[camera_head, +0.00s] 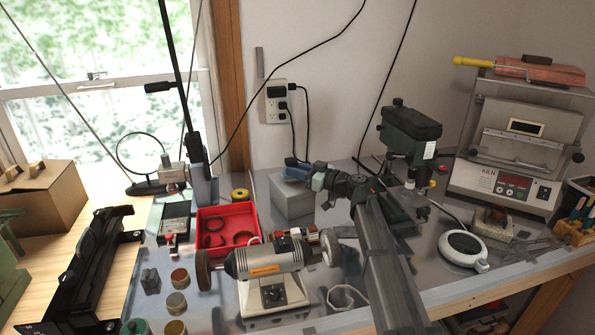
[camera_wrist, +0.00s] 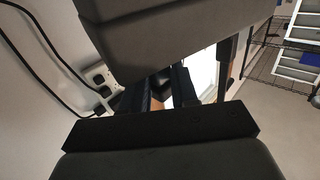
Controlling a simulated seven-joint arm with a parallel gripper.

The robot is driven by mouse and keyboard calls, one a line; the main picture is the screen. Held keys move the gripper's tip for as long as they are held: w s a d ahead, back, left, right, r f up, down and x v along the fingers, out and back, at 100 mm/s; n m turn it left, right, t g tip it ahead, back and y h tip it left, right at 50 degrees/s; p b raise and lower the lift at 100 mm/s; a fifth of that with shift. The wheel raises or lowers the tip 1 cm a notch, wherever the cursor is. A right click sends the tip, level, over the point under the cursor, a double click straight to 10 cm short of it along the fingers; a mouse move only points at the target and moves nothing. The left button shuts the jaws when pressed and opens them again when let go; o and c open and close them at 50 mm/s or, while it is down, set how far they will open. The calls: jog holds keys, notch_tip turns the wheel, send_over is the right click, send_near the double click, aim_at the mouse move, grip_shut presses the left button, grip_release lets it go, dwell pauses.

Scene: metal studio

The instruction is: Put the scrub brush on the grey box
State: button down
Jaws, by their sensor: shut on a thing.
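The scrub brush (camera_head: 297,171) shows as a small blue shape at the top of the grey box (camera_head: 292,203), partly hidden by my gripper (camera_head: 309,174). The grey box stands on the bench near the wall, right of the red tray. My gripper reaches in from the right and is shut on the brush. The brush is over the box's top; I cannot tell whether it touches it. In the wrist view, dark parts of my gripper (camera_wrist: 178,88) fill the middle, and the brush cannot be made out clearly.
A red tray (camera_head: 203,222) and a bench grinder (camera_head: 268,262) are left of and in front of the box. A drill press (camera_head: 410,138) stands right of my gripper. A wall outlet (camera_head: 276,102) with black cords is behind. The bench is crowded.

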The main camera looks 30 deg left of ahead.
jog(key=shift+f, duration=0.15)
jog(key=c, duration=0.8)
grip_release()
jog(key=shift+c, duration=0.2)
jog(key=shift+d, duration=0.1)
jog(key=d, duration=1.2)
